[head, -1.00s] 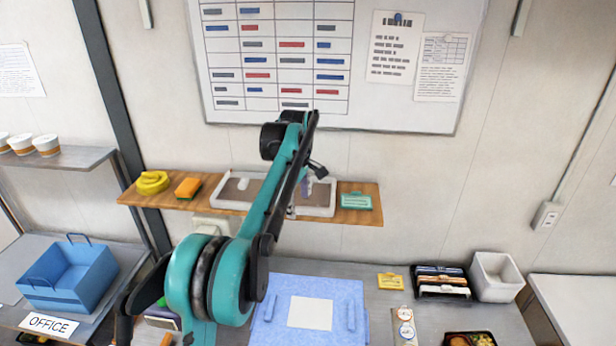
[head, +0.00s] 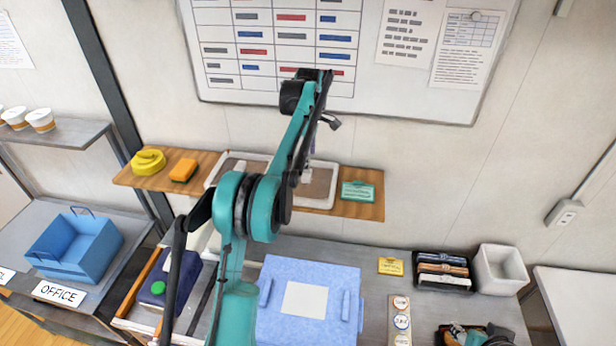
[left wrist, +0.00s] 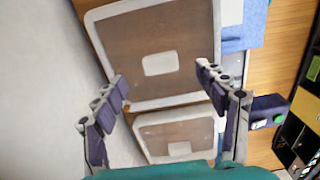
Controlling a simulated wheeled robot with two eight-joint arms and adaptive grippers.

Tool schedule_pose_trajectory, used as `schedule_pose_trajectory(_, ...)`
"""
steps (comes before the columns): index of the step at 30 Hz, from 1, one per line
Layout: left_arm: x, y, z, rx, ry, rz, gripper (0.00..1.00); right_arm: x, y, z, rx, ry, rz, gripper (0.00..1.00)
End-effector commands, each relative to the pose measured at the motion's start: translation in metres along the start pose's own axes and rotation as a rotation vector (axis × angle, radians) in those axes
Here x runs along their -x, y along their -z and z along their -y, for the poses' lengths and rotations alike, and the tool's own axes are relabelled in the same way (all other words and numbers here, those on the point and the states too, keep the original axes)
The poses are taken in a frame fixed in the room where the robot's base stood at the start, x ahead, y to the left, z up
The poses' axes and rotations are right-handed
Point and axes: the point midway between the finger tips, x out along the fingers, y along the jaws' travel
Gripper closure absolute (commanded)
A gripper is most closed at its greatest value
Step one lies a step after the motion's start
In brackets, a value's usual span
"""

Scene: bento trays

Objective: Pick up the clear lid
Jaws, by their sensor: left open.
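Two clear lids with white rims lie on the wooden wall shelf; its brown shows through them. In the left wrist view, the larger clear lid (left wrist: 131,105) lies ahead of and between my fingers. The smaller clear lid (left wrist: 140,123) is nearer the bottom. The lids also show in the head view, partly hidden by my left arm, with one lid rim (head: 318,207) to its right. My left gripper (left wrist: 162,76) is open and empty, its fingers spread. In the head view my left arm hides most of it.
The shelf (head: 358,209) also holds a yellow roll (head: 148,162), an orange sponge (head: 183,170) and a green box (head: 358,191). Below are a blue case (head: 340,318), a yellow card (head: 390,266), a dark organizer (head: 443,269) and a white bin (head: 499,268). A blue basket (head: 75,247) stands left.

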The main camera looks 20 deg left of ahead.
Motion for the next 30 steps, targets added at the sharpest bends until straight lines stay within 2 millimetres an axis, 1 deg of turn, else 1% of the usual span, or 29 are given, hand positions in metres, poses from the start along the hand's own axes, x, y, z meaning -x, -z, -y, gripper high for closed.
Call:
schedule_pose_trajectory(7,-0.03,0.009,0.003,0.0,0.0,0.0,0.28,0.009,0.007,0.0,0.0,0.0,0.0,0.6)
schedule_pose_trajectory(9,-0.041,0.008,0.002,-0.001,0.0,0.0,0.28,0.011,0.008,0.0,0.0,0.0,0.0,0.6)
schedule_pose_trajectory(12,-0.05,0.008,0.002,-0.001,0.0,0.0,0.28,0.011,0.009,0.0,0.0,0.0,0.0,0.6)
schedule_pose_trajectory(19,-0.053,0.008,0.002,-0.001,0.0,0.0,0.28,0.011,0.008,0.0,0.0,0.0,0.0,0.6)
schedule_pose_trajectory(20,-0.053,0.008,0.002,-0.001,0.0,0.0,0.3,0.011,0.008,0.0,0.0,0.0,0.0,0.6)
schedule_pose_trajectory(21,-0.053,0.008,0.002,-0.001,0.0,0.0,0.41,0.011,0.008,0.0,0.0,0.0,0.0,0.6)
schedule_pose_trajectory(23,-0.053,0.008,0.002,-0.001,0.0,0.0,0.57,0.011,0.008,0.0,0.0,0.0,0.0,0.6)
schedule_pose_trajectory(24,-0.052,0.008,0.002,-0.001,0.0,0.0,0.67,0.011,0.008,0.0,0.0,0.0,0.0,0.6)
schedule_pose_trajectory(25,-0.052,0.008,0.002,-0.001,0.0,0.0,0.75,0.011,0.008,0.0,0.0,0.0,0.0,0.6)
schedule_pose_trajectory(30,-0.052,0.008,0.002,-0.001,-0.001,0.0,0.75,0.011,0.008,0.0,0.0,0.0,0.0,0.6)
